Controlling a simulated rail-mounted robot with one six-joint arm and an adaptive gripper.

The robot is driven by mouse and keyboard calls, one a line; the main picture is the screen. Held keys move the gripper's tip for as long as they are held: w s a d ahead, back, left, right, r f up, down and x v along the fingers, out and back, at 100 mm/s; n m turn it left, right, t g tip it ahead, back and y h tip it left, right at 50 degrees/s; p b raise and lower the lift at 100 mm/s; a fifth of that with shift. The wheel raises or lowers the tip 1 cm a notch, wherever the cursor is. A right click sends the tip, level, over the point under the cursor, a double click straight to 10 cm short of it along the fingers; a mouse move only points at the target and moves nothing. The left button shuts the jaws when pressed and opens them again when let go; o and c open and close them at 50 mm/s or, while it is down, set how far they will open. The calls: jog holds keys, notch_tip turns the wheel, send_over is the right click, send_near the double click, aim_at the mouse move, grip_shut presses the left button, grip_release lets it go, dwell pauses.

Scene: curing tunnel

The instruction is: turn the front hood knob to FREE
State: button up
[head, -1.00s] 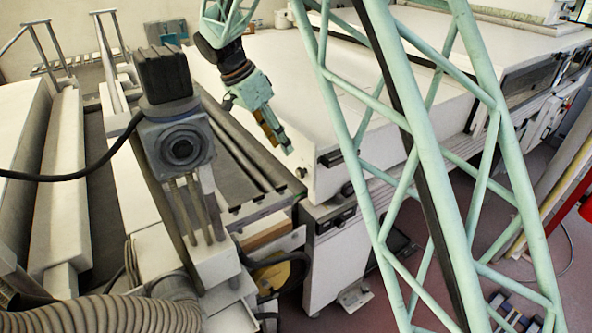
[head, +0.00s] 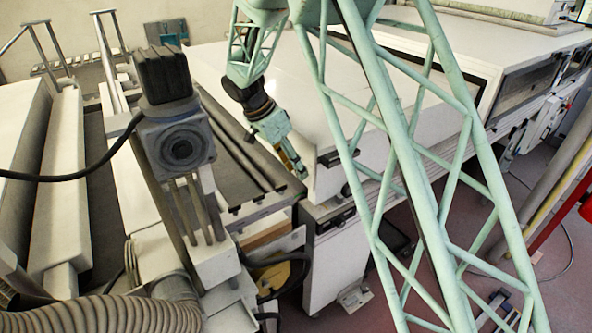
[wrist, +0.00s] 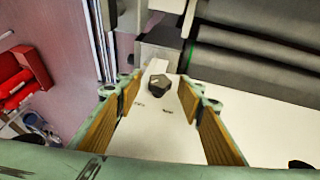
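A dark, faceted knob (wrist: 160,84) sits on a narrow white panel in the wrist view, centred just beyond my fingertips. Small marks are printed on the panel below it, too small to read; I cannot tell which setting the knob points to. My gripper (wrist: 158,94) is open, with one tan-padded finger on each side of the knob's line and nothing between the pads. In the head view my gripper (head: 298,170) hangs at the near left corner of the white hood (head: 345,182), pointing down. The knob at the fingertips cannot be made out there.
A dark round part (head: 346,190) and a dark latch (head: 329,158) are on the hood's front face. A grey roller bed (head: 232,150) lies left of my gripper. A camera-like unit (head: 180,148) stands nearer. A red object (wrist: 22,80) is at the wrist view's left.

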jog(key=shift+d+f, duration=0.15)
jog(key=shift+f, duration=0.25)
jog(key=shift+c, duration=0.4)
jog(key=c, duration=0.8)
